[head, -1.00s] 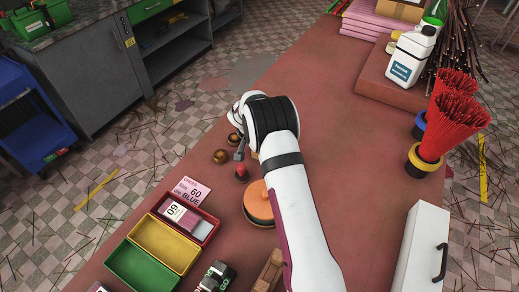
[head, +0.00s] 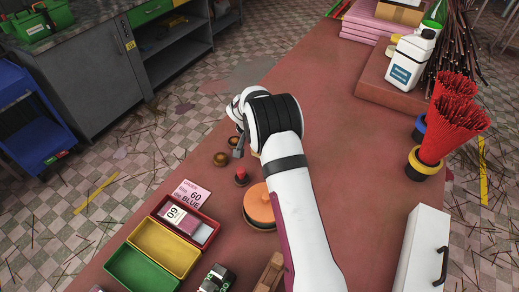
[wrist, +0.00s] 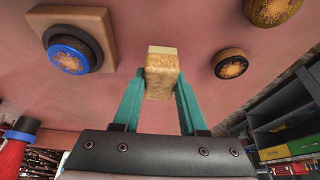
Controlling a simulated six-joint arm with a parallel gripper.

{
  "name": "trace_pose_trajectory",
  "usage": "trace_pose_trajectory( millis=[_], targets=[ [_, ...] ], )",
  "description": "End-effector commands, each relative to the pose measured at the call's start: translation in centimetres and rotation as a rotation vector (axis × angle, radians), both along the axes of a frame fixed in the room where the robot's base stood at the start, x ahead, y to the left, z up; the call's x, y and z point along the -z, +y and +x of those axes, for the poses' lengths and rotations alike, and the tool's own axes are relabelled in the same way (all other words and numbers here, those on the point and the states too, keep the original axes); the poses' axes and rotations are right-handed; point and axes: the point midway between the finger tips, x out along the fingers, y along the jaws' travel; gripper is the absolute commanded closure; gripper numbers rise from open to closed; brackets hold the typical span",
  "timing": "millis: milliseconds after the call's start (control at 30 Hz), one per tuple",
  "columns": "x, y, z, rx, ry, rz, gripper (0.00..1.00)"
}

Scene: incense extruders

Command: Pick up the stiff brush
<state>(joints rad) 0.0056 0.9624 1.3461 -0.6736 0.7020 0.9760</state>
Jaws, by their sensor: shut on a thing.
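In the wrist view, the stiff brush, a small tan block with a paler cream end (wrist: 162,76), sits between the two teal fingers of my gripper (wrist: 160,92). The fingers are closed on its sides. The pink-red tabletop lies beyond it; I cannot tell whether the brush touches it. In the head view my white arm and wrist cover the brush, and the fingers are mostly hidden behind the wrist.
Brass round pieces (head: 221,159) and a small red-topped piece (head: 241,176) stand near the wrist. An orange round lid (head: 260,206), coloured trays (head: 165,247) and a pink card (head: 191,194) lie nearer. Red stick bundles (head: 447,133) stand right. The table middle is clear.

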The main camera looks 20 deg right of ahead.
Motion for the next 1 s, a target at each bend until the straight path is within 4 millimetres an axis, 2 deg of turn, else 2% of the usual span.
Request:
trace_pose_trajectory(
  millis=[67, 500, 667, 900, 933, 1000],
  targets=[
    [-1.7, -0.1, 0.0, 0.000, -0.004, -0.001, 1.00],
    [-7.4, -8.1, -6.2, 0.002, -0.002, -0.001, 1.00],
    [-8.2, -9.2, -7.0, 0.000, -0.001, -0.001, 1.00],
    [-8.3, -9.3, -7.1, -0.002, 0.000, -0.001, 1.00],
    [-8.3, -9.3, -7.1, -0.002, 0.000, -0.001, 0.60],
    [-8.3, -9.3, -7.1, -0.002, 0.000, -0.001, 0.73]
  ],
)
